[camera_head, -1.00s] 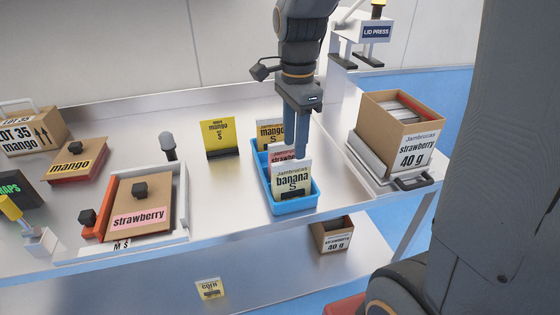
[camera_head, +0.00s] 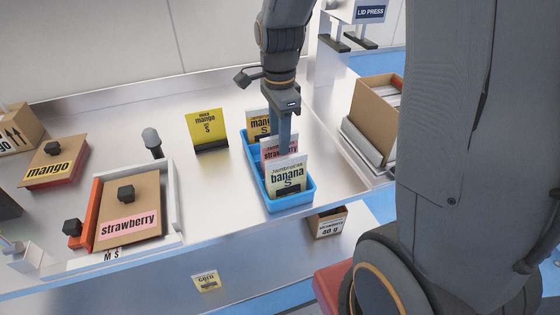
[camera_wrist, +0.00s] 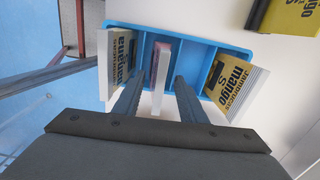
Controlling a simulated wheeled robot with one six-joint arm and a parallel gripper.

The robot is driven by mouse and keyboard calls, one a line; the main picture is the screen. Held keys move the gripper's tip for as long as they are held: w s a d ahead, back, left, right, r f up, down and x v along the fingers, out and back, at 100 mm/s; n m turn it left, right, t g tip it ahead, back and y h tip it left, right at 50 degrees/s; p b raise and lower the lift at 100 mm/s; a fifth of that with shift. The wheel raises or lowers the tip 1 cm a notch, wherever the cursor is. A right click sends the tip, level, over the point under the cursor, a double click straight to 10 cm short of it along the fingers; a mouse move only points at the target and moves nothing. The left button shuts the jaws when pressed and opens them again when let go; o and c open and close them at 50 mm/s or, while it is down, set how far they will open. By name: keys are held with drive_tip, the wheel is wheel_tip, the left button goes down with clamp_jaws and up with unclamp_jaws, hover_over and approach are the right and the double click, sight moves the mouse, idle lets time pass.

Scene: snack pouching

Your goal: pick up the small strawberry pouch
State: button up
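In the wrist view the strawberry pouch (camera_wrist: 160,75) stands edge-on between the two open fingers of my gripper (camera_wrist: 159,85). A gap shows on each side of it. The banana pouch (camera_wrist: 117,60) is left of the fingers and the mango pouch (camera_wrist: 233,85) right.
A separate yellow mango pouch (camera_head: 207,129) stands left of the tray. A strawberry box (camera_head: 130,205) in a white-walled holder is farther left. An open carton (camera_head: 375,112) stands to the right.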

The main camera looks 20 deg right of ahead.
drive_tip(key=shift+f, duration=0.75)
clamp_jaws()
